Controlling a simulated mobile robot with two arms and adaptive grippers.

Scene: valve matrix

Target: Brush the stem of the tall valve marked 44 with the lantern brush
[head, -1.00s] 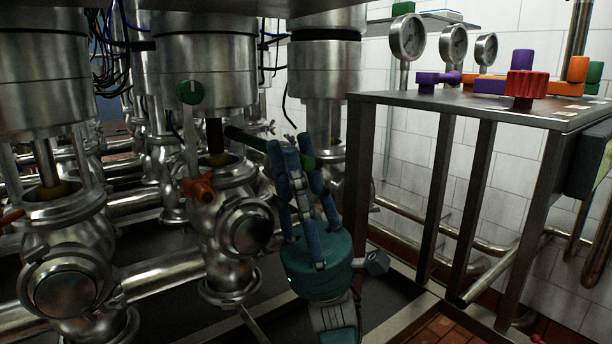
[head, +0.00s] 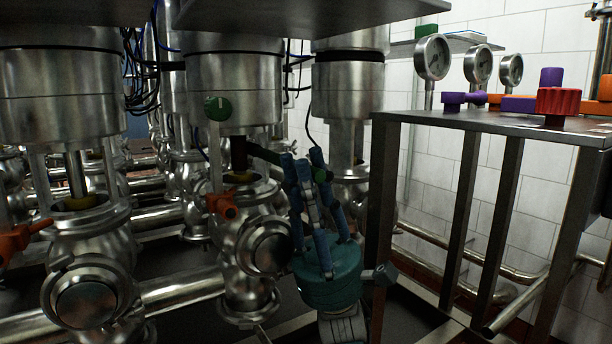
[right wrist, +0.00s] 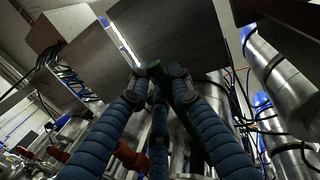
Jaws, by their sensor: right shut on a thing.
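My right gripper (head: 303,166) has blue ribbed fingers on a teal body. It is shut on the dark green lantern brush (head: 266,154), whose slim end points left at a valve stem. In the right wrist view the fingers (right wrist: 160,80) close around a dark green piece (right wrist: 181,92). The dark stem (head: 239,153) stands between a steel cylinder and a valve body (head: 243,212). The brush end appears beside or at this stem; I cannot tell whether it touches. A green round tag (head: 217,108) hangs at this valve; I cannot read 44. My left gripper is not in view.
Other steel valves stand left (head: 85,270) and behind right (head: 350,100). Orange handles (head: 221,205) stick out below the stem. A metal table (head: 500,121) with a red knob (head: 558,101) and purple pieces stands at right, its legs close to my right gripper. Gauges (head: 433,57) stand behind it.

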